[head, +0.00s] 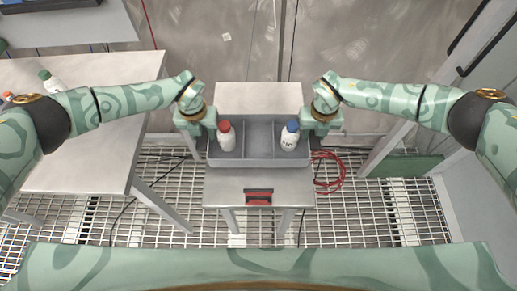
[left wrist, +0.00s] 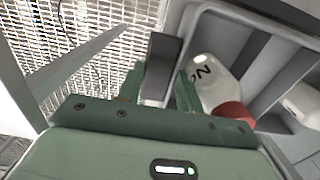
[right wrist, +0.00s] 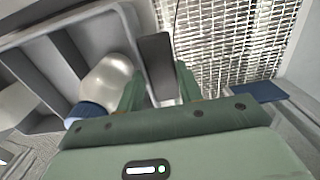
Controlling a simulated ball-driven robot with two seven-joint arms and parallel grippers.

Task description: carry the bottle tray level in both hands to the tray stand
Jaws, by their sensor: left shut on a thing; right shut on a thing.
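The grey bottle tray (head: 258,158) is at the middle of the head view, over a pale stand or small table (head: 230,186). I cannot tell whether it rests on it. It looks level. A white bottle with a red cap (head: 226,136) stands in its left compartment, and one with a blue cap (head: 290,137) in its right compartment. My left gripper (head: 203,133) is shut on the tray's left side; in the left wrist view its fingers (left wrist: 160,85) hold a dark handle tab. My right gripper (head: 318,130) is shut on the right side, its fingers (right wrist: 158,85) around a similar tab.
A steel table (head: 85,140) on the left bears a white bottle with a green cap (head: 50,82). A red cable coil (head: 328,172) lies right of the stand. The floor is metal grating (head: 370,205).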

